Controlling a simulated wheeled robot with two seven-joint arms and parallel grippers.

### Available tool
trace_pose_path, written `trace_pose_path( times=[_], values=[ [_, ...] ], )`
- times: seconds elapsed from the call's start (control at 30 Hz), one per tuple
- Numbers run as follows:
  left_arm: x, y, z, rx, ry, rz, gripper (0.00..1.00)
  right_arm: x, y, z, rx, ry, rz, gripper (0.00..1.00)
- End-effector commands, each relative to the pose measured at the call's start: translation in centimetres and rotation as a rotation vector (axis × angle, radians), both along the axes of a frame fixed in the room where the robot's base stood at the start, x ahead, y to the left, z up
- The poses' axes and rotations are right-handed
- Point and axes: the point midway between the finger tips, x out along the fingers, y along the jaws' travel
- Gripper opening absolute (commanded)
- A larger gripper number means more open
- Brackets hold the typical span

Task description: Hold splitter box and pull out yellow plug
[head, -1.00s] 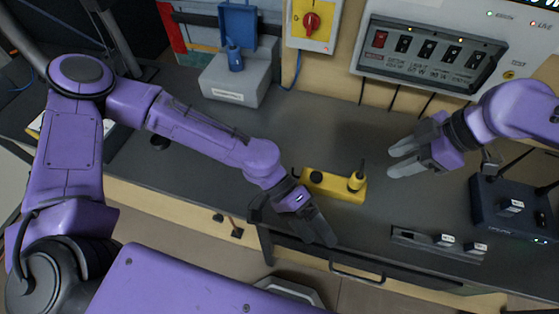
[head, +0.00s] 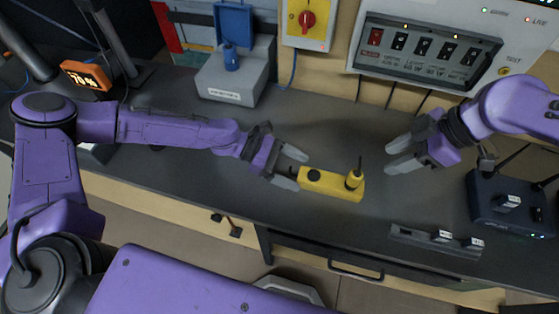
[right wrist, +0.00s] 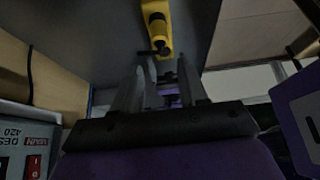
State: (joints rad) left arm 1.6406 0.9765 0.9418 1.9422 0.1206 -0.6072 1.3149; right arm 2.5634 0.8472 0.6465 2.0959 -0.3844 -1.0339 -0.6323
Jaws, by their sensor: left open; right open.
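The yellow splitter box (head: 331,184) lies on the dark worktop in the middle of the head view, with a black round socket near its left end. The yellow plug (head: 355,180) stands upright at its right end, a dark cable stub rising from it. The box also shows in the right wrist view (right wrist: 157,22). My left gripper (head: 300,169) is open at the box's left end, its fingers on either side of that end; I cannot tell whether they touch it. My right gripper (head: 389,158) is open and empty, to the right of the plug and apart from it.
A grey box with a blue padlock-like part (head: 232,77) stands at the back. A dark router with antennas (head: 508,200) stands at the right, near a slotted rail (head: 436,239). A switch panel (head: 428,45) is on the wall. The worktop behind the splitter box is clear.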

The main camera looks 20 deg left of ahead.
Motion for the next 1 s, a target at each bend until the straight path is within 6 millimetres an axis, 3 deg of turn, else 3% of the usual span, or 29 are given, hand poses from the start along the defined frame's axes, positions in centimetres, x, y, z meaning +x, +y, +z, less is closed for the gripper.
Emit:
trace_pose_path(
  times=[0.1, 0.3, 0.63, 0.83, 0.87, 0.93, 1.0],
  values=[
    [-0.1, -2.4, -1.1, 0.0, 0.002, -0.003, 0.83, 0.0, 0.0, 0.0, 0.0, 0.0, 0.0, 0.43],
    [0.0, -4.9, -2.1, 0.0, 0.0, -0.001, 0.83, 0.0, 0.0, 0.0, 0.0, 0.0, 0.0, 0.43],
    [0.0, -5.5, -2.2, 0.0, -0.003, -0.001, 0.83, 0.0, 0.0, 0.0, 0.0, 0.0, 0.0, 0.43],
    [0.0, -5.4, -2.2, 0.0, -0.003, -0.001, 0.18, 0.0, 0.0, 0.0, 0.0, 0.0, 0.0, 0.43],
    [0.0, -5.4, -2.2, 0.0, -0.003, -0.001, 0.16, 0.0, 0.0, 0.0, 0.0, 0.0, 0.0, 0.43],
    [0.0, -5.4, -2.2, 0.0, -0.003, -0.001, 0.16, 0.0, 0.0, 0.2, -0.003, -0.006, 0.002, 0.63],
    [0.0, -5.4, -2.2, 0.0, -0.003, -0.001, 0.16, -0.1, 0.5, 0.4, -0.03, -0.02, 0.022, 0.63]
  ],
)
